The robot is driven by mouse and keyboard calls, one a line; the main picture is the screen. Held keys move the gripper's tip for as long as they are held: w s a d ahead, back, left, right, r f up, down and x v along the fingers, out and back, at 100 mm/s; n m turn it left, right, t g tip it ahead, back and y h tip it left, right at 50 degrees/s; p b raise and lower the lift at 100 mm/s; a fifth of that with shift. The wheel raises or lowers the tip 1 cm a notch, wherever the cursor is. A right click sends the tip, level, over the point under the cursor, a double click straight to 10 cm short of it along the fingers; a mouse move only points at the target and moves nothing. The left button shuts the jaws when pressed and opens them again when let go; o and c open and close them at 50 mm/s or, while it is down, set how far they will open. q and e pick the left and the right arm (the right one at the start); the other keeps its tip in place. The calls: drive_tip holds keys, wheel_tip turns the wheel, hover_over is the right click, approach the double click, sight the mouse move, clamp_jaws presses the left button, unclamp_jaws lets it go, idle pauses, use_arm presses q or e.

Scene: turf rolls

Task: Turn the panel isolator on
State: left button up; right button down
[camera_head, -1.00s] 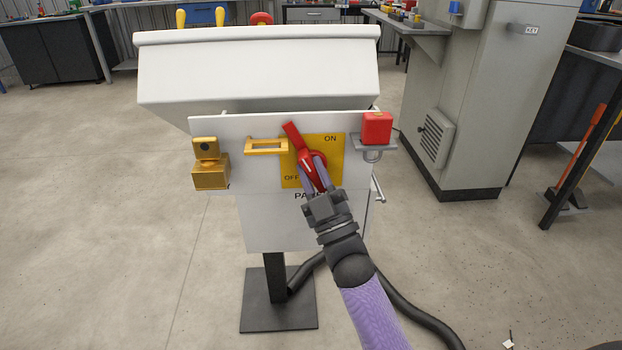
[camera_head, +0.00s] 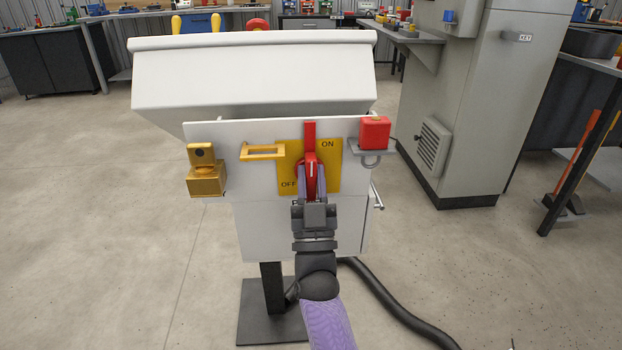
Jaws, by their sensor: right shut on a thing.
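The panel isolator has a red handle (camera_head: 310,134) on a yellow plate (camera_head: 331,175) marked ON at upper right and OFF at lower left. The plate is on the front of a white panel (camera_head: 231,145). The handle's bar points straight up, between the two marks. My right gripper (camera_head: 311,178) comes from below and is shut on the lower part of the red handle, partly hiding it and the plate. My left gripper is not in the view.
A brass padlock (camera_head: 206,178) is at the panel's left and a yellow hasp (camera_head: 262,152) left of the plate. A red block (camera_head: 375,133) sits on a small grey bracket at the right. A grey cabinet (camera_head: 463,110) stands behind right. A black hose (camera_head: 385,300) lies on the open floor.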

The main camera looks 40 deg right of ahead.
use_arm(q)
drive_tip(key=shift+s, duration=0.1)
use_arm(e)
drive_tip(key=c, duration=0.5)
unclamp_jaws()
drive_tip(key=shift+c, duration=0.2)
use_arm(q)
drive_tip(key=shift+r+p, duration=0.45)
drive_tip(key=shift+p, duration=0.05)
use_arm(e)
drive_tip(key=v, duration=1)
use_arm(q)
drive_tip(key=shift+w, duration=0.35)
use_arm(e)
drive_tip(key=shift+d, duration=0.1)
